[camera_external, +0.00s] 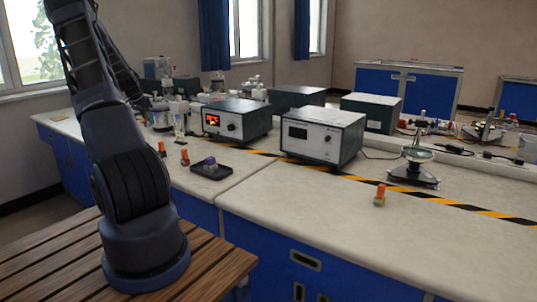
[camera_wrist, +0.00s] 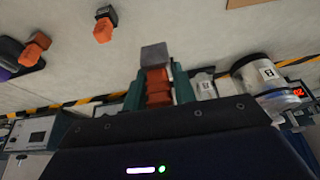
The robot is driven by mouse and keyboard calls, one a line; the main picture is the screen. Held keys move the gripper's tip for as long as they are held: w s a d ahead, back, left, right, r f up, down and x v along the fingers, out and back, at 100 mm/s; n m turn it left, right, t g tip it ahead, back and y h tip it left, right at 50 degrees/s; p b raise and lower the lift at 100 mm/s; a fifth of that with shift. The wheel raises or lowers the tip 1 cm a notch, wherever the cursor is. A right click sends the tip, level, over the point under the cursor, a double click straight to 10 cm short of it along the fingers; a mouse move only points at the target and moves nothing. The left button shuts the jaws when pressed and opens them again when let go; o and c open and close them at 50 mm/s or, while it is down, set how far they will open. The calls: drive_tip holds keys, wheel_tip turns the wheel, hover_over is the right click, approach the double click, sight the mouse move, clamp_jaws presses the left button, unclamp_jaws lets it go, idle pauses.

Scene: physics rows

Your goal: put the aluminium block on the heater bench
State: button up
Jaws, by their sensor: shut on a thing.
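In the wrist view my gripper (camera_wrist: 152,92) is shut on an orange piece (camera_wrist: 158,82), with one dark green finger on each side. A plain grey cube (camera_wrist: 154,54), which looks like the aluminium block, sits at the end of this orange piece, beyond the fingertips. In the external view my arm stands at the left; I cannot make out the gripper or the block there. I cannot tell for sure which thing is the heater bench. A white vessel marked B (camera_wrist: 258,74) and a red lit display (camera_wrist: 299,92) are right of the gripper in the wrist view.
Orange-based pieces (camera_external: 184,156) (camera_external: 380,196) stand on the pale worktop (camera_external: 290,215). A black tray (camera_external: 212,172) holds a purple-topped piece. Boxed instruments (camera_external: 322,137) (camera_external: 237,119) stand behind, along a yellow-black stripe. Glassware crowds the back left. The front right worktop is mostly clear.

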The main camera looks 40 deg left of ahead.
wheel_tip(320, 180, down, 13)
drive_tip(key=shift+f, duration=0.2)
idle(0.4)
drive_tip(key=shift+f, duration=0.1)
drive_tip(key=o, duration=1)
drive_tip(key=v, duration=1.2)
